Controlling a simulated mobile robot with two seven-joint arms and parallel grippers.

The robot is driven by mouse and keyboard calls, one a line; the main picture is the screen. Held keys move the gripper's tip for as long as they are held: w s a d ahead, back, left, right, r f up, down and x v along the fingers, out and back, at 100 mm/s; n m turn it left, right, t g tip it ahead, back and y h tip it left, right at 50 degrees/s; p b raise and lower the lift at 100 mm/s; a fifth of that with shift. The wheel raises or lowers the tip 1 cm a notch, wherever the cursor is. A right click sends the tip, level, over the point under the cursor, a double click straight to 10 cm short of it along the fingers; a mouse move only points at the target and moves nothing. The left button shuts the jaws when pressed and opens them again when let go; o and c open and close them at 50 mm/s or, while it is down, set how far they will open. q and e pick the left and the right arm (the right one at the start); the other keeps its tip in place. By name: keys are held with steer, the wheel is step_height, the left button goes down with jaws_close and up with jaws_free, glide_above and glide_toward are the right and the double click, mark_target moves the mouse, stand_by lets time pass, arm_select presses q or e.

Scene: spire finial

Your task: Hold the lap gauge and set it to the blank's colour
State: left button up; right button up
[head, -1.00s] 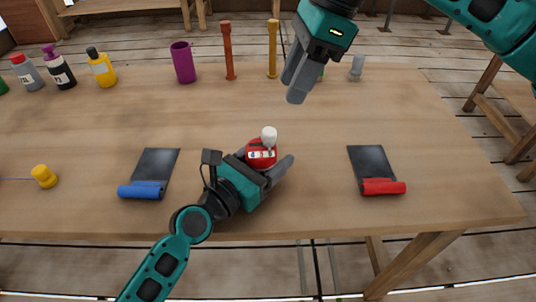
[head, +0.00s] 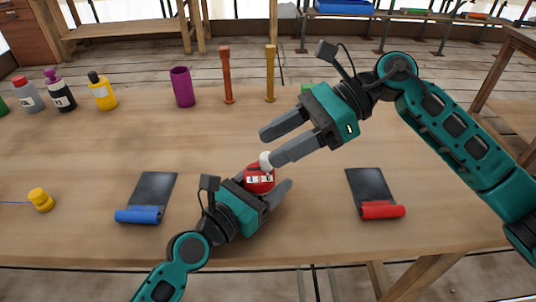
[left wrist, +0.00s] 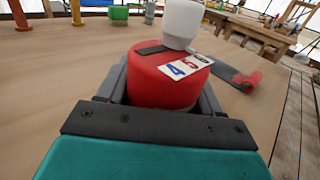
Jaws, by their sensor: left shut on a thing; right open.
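The lap gauge is a red round body (head: 259,184) with a white knob (head: 265,160) on top and a white number strip. In the left wrist view the gauge (left wrist: 165,85) sits between my left fingers, with its white knob (left wrist: 181,22) above and coloured digits on the strip. My left gripper (head: 266,179) is shut on the gauge, low over the table. My right gripper (head: 267,148) is open, with its lower fingertip beside the white knob; I cannot tell whether they touch. I cannot tell which thing is the blank.
A dark pad with a blue roll (head: 139,215) lies left, and one with a red roll (head: 383,211) lies right. A purple cup (head: 181,87), an orange-brown post (head: 227,75), a yellow post (head: 269,73) and several bottles (head: 101,92) stand behind. A yellow knob (head: 40,200) is far left.

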steer(key=d+f+m+t+y, duration=0.5)
steer(key=d+f+t, duration=0.15)
steer(key=d, duration=0.35)
steer(key=w+a, duration=0.1)
steer(key=a, duration=0.7)
steer(key=w+a, duration=0.1)
steer(key=a, duration=0.3)
steer(key=shift+w+r, duration=0.3)
steer(key=shift+r, duration=0.05)
jaws_close()
